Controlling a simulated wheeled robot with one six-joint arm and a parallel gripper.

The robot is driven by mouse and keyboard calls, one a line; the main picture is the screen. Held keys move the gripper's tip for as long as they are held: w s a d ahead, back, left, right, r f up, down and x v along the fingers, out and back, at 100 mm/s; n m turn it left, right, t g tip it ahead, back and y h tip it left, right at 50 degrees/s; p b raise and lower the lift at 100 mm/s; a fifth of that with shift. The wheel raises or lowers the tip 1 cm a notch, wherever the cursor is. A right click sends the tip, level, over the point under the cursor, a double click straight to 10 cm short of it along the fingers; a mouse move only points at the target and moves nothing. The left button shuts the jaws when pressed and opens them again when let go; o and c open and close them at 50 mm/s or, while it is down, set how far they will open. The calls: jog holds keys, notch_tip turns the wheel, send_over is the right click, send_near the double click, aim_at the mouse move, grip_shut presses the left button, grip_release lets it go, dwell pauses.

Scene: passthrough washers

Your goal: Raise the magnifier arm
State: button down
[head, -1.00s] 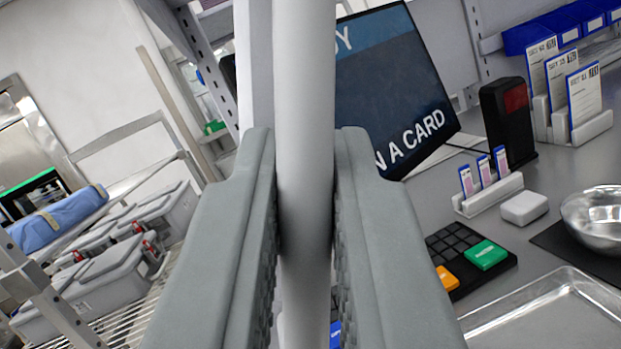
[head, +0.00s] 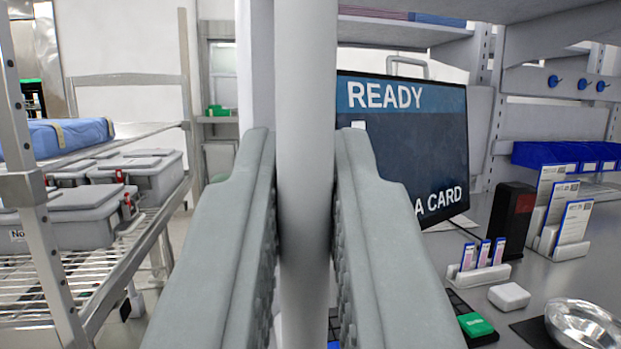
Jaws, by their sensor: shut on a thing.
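The magnifier arm (head: 305,80) is a pale grey tube that runs from top to bottom through the middle of the head view. My gripper (head: 305,210) is shut on it, with one grey finger on each side. A second pale upright strip (head: 257,70) stands just left of the tube; whether it belongs to the same arm I cannot tell. The magnifier's lens and the arm's ends are out of view.
A screen (head: 400,150) reading READY stands behind at the right. A bench there holds card stands (head: 560,240), a dark scanner (head: 512,215), a keypad (head: 475,325) and a metal bowl (head: 585,325). At the left, a wire rack (head: 100,265) carries grey boxes (head: 140,170) and a blue bundle (head: 65,135).

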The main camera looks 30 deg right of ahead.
jog(key=shift+a+f, duration=0.1)
jog(key=shift+a, duration=0.1)
jog(key=c, duration=1.8)
grip_release()
jog(key=shift+w, duration=0.1)
jog(key=shift+o, duration=0.2)
jog(key=shift+a, duration=0.15)
jog(key=shift+s, duration=0.25)
jog(key=v, duration=1.7)
